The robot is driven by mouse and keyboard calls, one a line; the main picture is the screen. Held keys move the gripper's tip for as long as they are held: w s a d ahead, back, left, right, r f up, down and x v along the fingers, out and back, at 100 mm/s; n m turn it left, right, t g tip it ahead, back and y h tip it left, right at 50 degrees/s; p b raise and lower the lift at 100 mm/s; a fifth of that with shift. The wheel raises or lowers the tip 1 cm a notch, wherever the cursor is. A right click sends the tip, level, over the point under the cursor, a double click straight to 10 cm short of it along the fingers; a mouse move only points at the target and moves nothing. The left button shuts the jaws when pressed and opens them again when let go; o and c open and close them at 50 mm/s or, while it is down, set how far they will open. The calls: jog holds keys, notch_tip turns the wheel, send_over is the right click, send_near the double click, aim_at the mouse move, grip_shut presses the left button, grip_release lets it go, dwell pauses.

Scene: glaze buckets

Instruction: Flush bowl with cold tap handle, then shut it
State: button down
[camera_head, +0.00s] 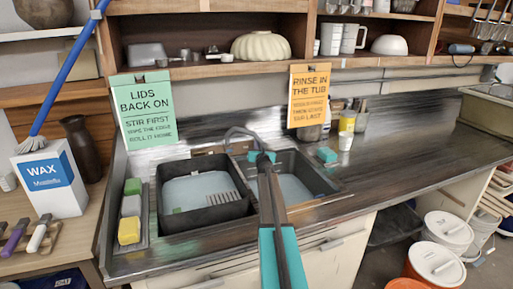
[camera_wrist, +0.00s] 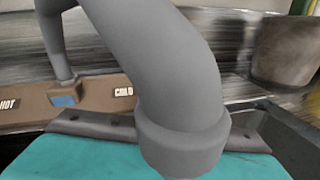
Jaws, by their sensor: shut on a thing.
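In the head view my gripper (camera_head: 262,158) reaches over the sink's back edge beside the curved grey tap spout (camera_head: 238,131). In the wrist view the spout (camera_wrist: 165,60) fills the middle and hides most of the space between my fingers (camera_wrist: 185,125). The COLD label (camera_wrist: 124,91) is just beyond them, and the HOT label (camera_wrist: 8,104) is farther left. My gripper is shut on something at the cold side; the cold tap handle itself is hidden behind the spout. The right sink bowl (camera_head: 318,181) has a pale floor; I cannot tell whether water runs.
A dark tub (camera_head: 205,220) stands in the left bowl. Sponges (camera_head: 129,230) sit at the left edge. A teal block (camera_head: 327,155) and a yellow container (camera_head: 347,121) stand right of the bowl. The shelf (camera_head: 200,70) hangs above. The right counter (camera_head: 420,140) is mostly clear.

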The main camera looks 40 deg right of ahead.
jog(key=c, duration=1.8)
grip_release()
jog(key=shift+a+r, duration=0.1)
jog(key=shift+a, duration=0.1)
jog(key=shift+d, duration=0.1)
jog(key=shift+s, duration=0.15)
jog(key=shift+b+v, duration=1.5)
jog(key=shift+v, duration=5.3)
